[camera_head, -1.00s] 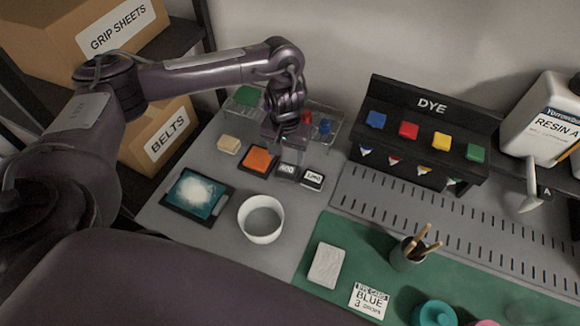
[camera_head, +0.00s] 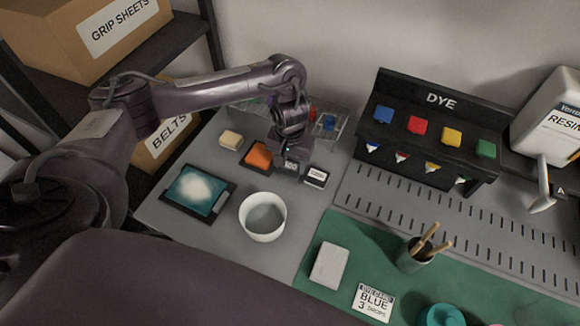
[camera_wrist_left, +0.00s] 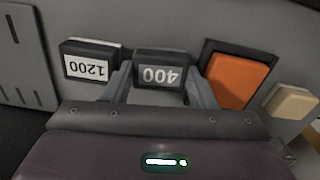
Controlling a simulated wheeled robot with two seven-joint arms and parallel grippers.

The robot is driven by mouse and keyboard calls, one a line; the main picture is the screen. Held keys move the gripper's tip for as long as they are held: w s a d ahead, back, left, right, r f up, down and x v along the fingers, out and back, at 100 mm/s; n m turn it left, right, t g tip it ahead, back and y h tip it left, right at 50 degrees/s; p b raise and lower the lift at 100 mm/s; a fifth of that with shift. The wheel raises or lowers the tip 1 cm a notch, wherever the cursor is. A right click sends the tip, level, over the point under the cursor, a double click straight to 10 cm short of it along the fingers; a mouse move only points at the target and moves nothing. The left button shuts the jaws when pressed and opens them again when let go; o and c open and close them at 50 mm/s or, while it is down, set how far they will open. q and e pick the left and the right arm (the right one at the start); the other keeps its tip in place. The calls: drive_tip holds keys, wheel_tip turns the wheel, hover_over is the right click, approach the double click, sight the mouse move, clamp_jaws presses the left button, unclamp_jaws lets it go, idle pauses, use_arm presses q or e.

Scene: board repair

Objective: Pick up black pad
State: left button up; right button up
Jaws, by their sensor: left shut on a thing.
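A dark pad labelled 400 (camera_wrist_left: 160,64) sits between the two fingers of my left gripper (camera_wrist_left: 160,92) in the left wrist view. In the head view the left gripper (camera_head: 287,166) is low over the grey bench, shut on this pad (camera_head: 291,167). The gripper hides most of the pad there, and I cannot tell whether it still touches the bench. A similar dark pad labelled 1200 (camera_head: 316,177) lies beside it, to the right; it also shows in the left wrist view (camera_wrist_left: 90,61). My right gripper is not in view.
An orange pad (camera_head: 258,155) and a cream block (camera_head: 230,139) lie left of the gripper. A clear rack (camera_head: 340,128) stands behind it. A white bowl (camera_head: 262,217) and a teal-and-white tray (camera_head: 198,191) are in front. The black dye stand (camera_head: 428,130) is at right.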

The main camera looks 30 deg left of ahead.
sight(290, 166)
use_arm(q)
drive_tip(key=shift+r, duration=0.1)
wheel_tip(290, 166, up, 20)
drive_tip(key=p, duration=0.8)
